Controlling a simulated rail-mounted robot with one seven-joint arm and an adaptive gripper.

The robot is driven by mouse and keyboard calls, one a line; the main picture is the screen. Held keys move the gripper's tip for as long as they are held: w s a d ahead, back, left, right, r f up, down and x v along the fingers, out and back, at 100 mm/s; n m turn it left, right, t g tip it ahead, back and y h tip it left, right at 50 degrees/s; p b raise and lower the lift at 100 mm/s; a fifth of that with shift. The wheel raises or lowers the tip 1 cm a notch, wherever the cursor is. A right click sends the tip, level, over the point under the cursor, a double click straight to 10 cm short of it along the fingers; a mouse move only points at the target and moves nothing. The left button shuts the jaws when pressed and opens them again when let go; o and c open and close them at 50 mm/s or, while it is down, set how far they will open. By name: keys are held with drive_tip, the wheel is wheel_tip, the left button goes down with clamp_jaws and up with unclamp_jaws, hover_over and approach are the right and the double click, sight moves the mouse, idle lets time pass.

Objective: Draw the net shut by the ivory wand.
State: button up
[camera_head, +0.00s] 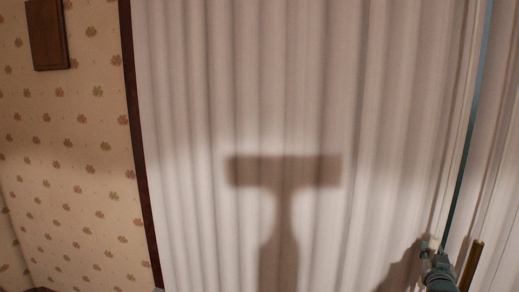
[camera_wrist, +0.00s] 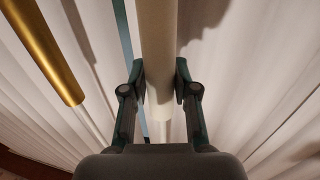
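The net (camera_head: 300,100) is a white pleated curtain hanging across most of the head view, with a narrow teal gap (camera_head: 469,140) at its right. The ivory wand (camera_wrist: 157,45) is a thick pale rod in the middle of the wrist view, with its lower end showing. My gripper (camera_wrist: 160,80) has one finger on each side of the wand near that end, and both pads appear to touch it. In the head view my gripper (camera_head: 431,245) is at the bottom right, in front of the curtain by the gap. I cannot clearly make out the wand there.
A golden wand (camera_wrist: 43,50) hangs left of my gripper in the wrist view; it also shows in the head view (camera_head: 472,266), close on the right. More white curtain (camera_head: 507,190) hangs right of the gap. Patterned wallpaper (camera_head: 75,150) and a dark vertical trim (camera_head: 139,150) are at left.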

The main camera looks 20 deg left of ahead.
drive_tip(key=o, duration=0.3)
drive_tip(key=shift+s+a+f+b, duration=0.1)
drive_tip(key=shift+s+b, duration=0.2)
drive_tip(key=shift+s, duration=1)
drive_tip(key=shift+b, duration=0.75)
drive_tip(key=shift+b, duration=0.3)
drive_tip(key=s+b, duration=0.2)
drive_tip(key=b, duration=0.5)
drive_tip(key=shift+s+b, duration=1)
drive_tip(key=shift+b, duration=0.2)
drive_tip(key=shift+s, duration=0.25)
